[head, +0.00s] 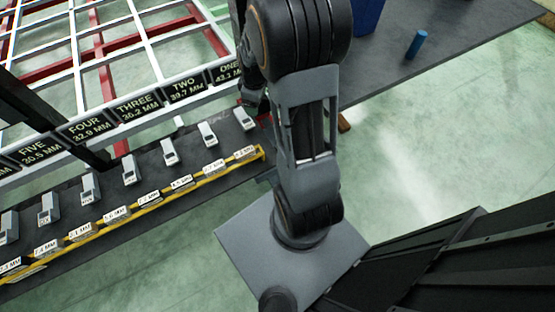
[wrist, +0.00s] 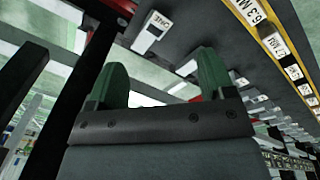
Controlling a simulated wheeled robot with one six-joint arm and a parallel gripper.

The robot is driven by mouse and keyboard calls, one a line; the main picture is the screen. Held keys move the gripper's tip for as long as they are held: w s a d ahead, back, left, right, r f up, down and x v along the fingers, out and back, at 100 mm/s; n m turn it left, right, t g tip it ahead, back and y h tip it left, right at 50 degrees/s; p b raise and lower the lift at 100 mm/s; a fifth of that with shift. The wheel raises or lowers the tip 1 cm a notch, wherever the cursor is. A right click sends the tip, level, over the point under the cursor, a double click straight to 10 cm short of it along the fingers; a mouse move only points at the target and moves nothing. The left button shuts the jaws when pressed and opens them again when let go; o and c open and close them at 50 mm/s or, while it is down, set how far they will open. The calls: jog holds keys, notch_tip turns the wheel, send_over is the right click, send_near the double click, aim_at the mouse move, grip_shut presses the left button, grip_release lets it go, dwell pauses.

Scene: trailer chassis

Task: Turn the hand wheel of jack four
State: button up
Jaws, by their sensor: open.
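The sign for jack four (head: 88,129) hangs on the white chassis rail in the head view and reads FOUR, 32.9 MM. I cannot make out a hand wheel of jack four in either view. My gripper (wrist: 160,82) shows in the wrist view with its two green fingers apart and nothing visible between them. A small pale box marked ONE (wrist: 152,31) is just beyond the fingers, apart from them. In the head view my arm reaches towards the sign ONE end, and the fingertips are not clear there.
A dark bench (head: 150,195) with several small grey boxes and a yellow label strip (head: 140,203) runs along the chassis (head: 140,35). A dark upright post (wrist: 85,75) stands close left of my gripper. A dark table (head: 460,30) at upper right holds a blue cylinder (head: 416,45).

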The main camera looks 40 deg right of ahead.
jog(key=d+f+n+b, duration=0.1)
jog(key=d+f+b, duration=0.2)
jog(key=f, duration=1)
jog(key=d+f+n+g+b, duration=0.1)
jog(key=f+b, duration=0.4)
jog(key=f, duration=0.8)
jog(key=d+f+n+b, duration=0.2)
jog(key=d+f+b, duration=0.2)
jog(key=f, duration=1)
jog(key=shift+s+d+b, duration=0.25)
jog(key=shift+d+b, duration=0.05)
jog(key=shift+b, duration=0.1)
jog(key=shift+c, duration=0.4)
jog(key=c, duration=0.8)
jog(key=shift+c, duration=0.2)
